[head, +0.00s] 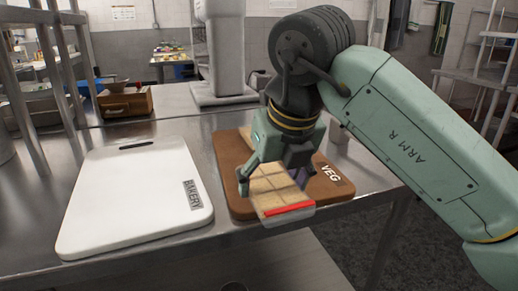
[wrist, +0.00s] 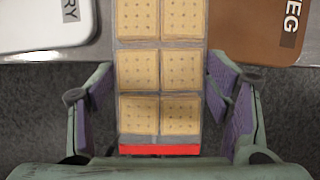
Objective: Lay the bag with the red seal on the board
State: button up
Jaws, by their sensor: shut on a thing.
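A clear bag of square crackers with a red seal strip (head: 288,209) is held in my gripper (head: 272,188). In the wrist view the bag (wrist: 160,70) runs between my two fingers, which hold it by its long sides, with the red strip nearest my palm. The bag appears over the brown VEG board (head: 235,175), and its red end reaches past the board's front edge. I cannot tell whether the bag touches the board. The white BAKERY board (head: 130,200) lies empty to the left. In the wrist view both boards show only in part.
Both boards lie on a steel table (head: 190,135), with a narrow bare gap between them. A wooden box (head: 125,101) stands at the back left, and a pale grey appliance (head: 226,60) stands behind the boards. Steel rack posts rise at the left.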

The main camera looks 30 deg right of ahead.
jog(key=w+d+p, duration=0.1)
jog(key=w+d, duration=0.2)
jog(key=w+d+p, duration=0.2)
jog(key=w+d, duration=0.2)
jog(key=w+d+f+p, duration=0.1)
jog(key=w+d+p, duration=0.1)
jog(key=w+d, duration=0.1)
jog(key=shift+w+d, duration=0.2)
jog(key=shift+d, duration=0.55)
jog(key=f, duration=0.1)
jog(key=f+p, duration=0.1)
jog(key=f, duration=0.1)
jog(key=shift+w+d+f, duration=0.15)
jog(key=shift+d+f, duration=0.05)
jog(key=shift+f, duration=0.35)
jog(key=o, duration=1.2)
jog(key=shift+r, duration=0.2)
jog(key=b+v, duration=0.1)
jog(key=v, duration=1.1)
jog(key=shift+b, duration=0.3)
jog(key=shift+f, duration=0.1)
